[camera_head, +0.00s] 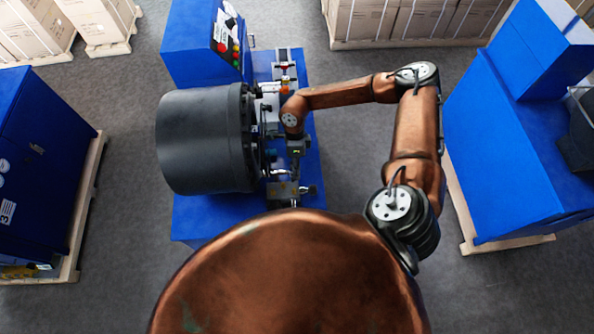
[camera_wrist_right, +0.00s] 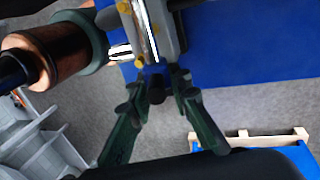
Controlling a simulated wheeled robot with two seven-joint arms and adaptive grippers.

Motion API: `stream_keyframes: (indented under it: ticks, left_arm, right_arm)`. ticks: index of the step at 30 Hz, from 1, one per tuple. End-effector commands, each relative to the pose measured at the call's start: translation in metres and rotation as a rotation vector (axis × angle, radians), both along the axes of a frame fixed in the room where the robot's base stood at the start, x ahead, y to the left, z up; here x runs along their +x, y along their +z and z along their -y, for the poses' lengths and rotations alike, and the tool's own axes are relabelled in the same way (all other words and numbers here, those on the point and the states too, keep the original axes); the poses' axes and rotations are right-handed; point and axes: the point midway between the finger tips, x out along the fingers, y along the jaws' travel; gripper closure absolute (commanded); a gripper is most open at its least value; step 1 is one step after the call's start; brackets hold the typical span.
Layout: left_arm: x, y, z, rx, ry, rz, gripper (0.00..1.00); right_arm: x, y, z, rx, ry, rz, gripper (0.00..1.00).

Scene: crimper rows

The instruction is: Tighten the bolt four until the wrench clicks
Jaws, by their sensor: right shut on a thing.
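My right arm reaches to the front of a large dark drum (camera_head: 205,138) on a blue machine. My right gripper (camera_head: 297,146) is small and partly hidden by its own wrist there. In the right wrist view, the dark green fingers of my right gripper (camera_wrist_right: 157,88) close on a dark, narrow part, which I take to be the wrench. Its length and its head cannot be made out. A silver and yellow fitting (camera_wrist_right: 150,30) lies just past the fingertips. Bolt four cannot be told apart, nor whether the wrench sits on it. My left gripper is not in view.
The blue machine bed (camera_head: 205,220) runs under the drum. A control box (camera_head: 205,45) with coloured buttons stands behind it. Blue cabinets stand on pallets at left (camera_head: 40,150) and right (camera_head: 505,150). Cartons (camera_head: 415,20) stand at the back. Grey floor is free between them.

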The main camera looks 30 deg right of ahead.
Motion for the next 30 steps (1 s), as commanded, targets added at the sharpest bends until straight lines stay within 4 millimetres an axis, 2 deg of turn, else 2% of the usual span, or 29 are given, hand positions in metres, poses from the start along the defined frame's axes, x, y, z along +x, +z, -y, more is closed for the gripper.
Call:
stream_keyframes:
  ticks: [1, 30]
  left_arm:
    - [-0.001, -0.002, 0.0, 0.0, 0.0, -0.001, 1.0]
    - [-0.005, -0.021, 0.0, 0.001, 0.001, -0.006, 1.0]
  right_arm:
    - [0.005, 0.001, -0.005, 0.012, -0.002, 0.002, 1.0]
    - [0.005, 0.002, -0.005, 0.085, 0.0, -0.124, 1.0]
